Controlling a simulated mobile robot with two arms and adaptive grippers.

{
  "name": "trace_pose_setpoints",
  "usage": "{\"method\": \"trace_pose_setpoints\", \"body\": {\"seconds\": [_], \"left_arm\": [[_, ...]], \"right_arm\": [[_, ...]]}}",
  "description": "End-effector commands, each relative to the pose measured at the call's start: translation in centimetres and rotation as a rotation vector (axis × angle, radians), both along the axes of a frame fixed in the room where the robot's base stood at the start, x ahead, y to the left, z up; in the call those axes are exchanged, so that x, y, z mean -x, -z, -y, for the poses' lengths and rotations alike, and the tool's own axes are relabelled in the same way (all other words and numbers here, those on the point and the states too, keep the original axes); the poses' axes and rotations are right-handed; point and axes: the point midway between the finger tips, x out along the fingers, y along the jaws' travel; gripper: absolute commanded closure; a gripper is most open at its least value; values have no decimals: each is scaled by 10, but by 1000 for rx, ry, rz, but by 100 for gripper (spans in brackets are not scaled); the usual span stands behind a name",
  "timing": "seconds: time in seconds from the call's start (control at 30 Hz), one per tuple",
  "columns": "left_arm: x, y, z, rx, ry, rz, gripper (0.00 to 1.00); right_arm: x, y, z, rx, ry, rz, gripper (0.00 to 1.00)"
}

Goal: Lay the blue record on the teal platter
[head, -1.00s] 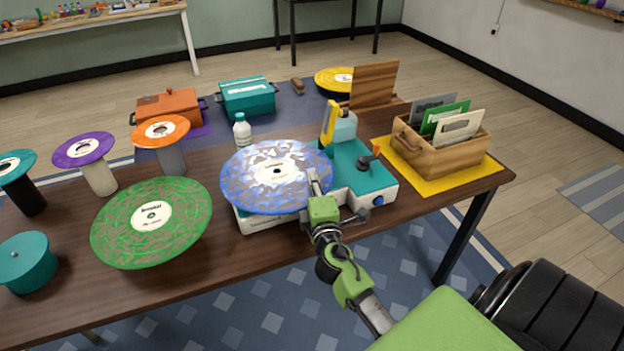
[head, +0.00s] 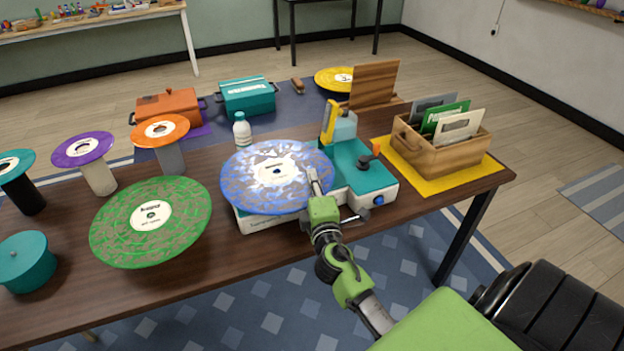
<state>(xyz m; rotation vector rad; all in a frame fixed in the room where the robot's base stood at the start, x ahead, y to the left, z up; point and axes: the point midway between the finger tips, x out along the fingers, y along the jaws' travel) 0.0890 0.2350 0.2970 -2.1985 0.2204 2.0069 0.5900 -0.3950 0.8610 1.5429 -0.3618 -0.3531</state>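The blue record (head: 250,190), mottled blue and grey with a white label, lies about level over the left part of a teal and white turntable (head: 370,180). It hides what is directly under it, so I cannot tell whether it touches a platter there. A teal round drum with a flat top and small central pin (head: 27,262) stands bare at the table's left; no other teal platter shows. My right gripper (head: 314,181) is at the blue record's right front edge, its fingertips overlapping the rim. Whether they grip it is unclear. My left gripper is out of view.
A green record (head: 150,245) sits left of the turntable. Teal, purple (head: 82,150) and orange (head: 160,130) discs top stands behind it. A white bottle (head: 242,134) stands behind the blue record. A wooden crate of sleeves (head: 440,155) sits on a yellow mat at right.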

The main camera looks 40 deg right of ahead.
Motion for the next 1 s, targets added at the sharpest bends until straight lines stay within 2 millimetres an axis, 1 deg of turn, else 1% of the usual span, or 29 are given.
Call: {"method": "trace_pose_setpoints", "body": {"seconds": [0.37,0.4,0.43,0.77,1.0], "left_arm": [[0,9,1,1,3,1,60],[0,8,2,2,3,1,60],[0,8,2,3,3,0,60],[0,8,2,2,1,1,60],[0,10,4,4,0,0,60]], "right_arm": [[0,8,0,0,0,1,100],[0,7,0,0,0,2,90],[0,7,0,0,0,2,89],[1,9,-1,0,0,-1,89],[17,9,-9,-1,-1,0,89]]}}
